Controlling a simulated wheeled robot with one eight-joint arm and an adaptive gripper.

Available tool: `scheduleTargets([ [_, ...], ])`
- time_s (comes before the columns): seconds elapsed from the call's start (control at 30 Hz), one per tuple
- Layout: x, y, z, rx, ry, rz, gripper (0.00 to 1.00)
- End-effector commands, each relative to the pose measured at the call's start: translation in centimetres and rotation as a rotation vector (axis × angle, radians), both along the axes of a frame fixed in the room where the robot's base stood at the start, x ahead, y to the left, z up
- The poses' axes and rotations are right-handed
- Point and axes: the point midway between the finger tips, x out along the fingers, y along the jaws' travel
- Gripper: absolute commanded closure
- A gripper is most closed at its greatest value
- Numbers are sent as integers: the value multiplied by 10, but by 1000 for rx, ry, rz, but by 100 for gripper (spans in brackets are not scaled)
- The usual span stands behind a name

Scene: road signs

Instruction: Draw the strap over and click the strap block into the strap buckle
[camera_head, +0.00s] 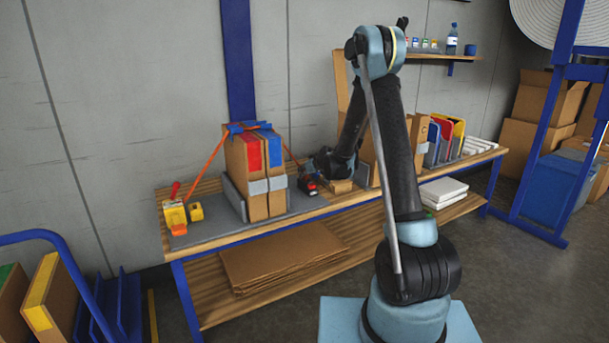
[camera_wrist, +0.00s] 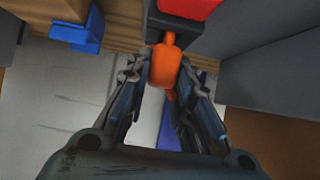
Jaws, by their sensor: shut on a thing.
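My gripper (camera_wrist: 165,82) is shut on the orange strap block (camera_wrist: 165,66) in the wrist view. The block's narrow front end meets the edge of a dark housing with a red top, the strap buckle (camera_wrist: 187,12); I cannot tell whether it is inside. In the head view the buckle (camera_head: 308,185) sits on the bench just right of the upright boxes, with my gripper beside it. The orange strap (camera_head: 207,162) runs from a yellow device on the left up over the boxes, then down towards my gripper. The block is hidden there.
Tall cardboard boxes with red and blue bands (camera_head: 258,165) stand on a grey base beside the buckle. The yellow device with a red handle (camera_head: 174,215) is at the bench's left end. More folders (camera_head: 440,135) stand right of my arm. Flat cardboard (camera_head: 280,255) lies on the lower shelf.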

Motion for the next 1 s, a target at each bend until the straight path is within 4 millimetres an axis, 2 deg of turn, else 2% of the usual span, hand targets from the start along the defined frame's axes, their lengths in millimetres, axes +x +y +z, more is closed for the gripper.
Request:
scheduleTargets([
  [0.87, 0, 0, -8, 0, 0, 0, 94],
  [0.9, 0, 0, -8, 0, 0, 0, 72],
  [0.97, 0, 0, -8, 0, 0, 0, 58],
  [1.0, 0, 0, -8, 0, 0, 0, 55],
])
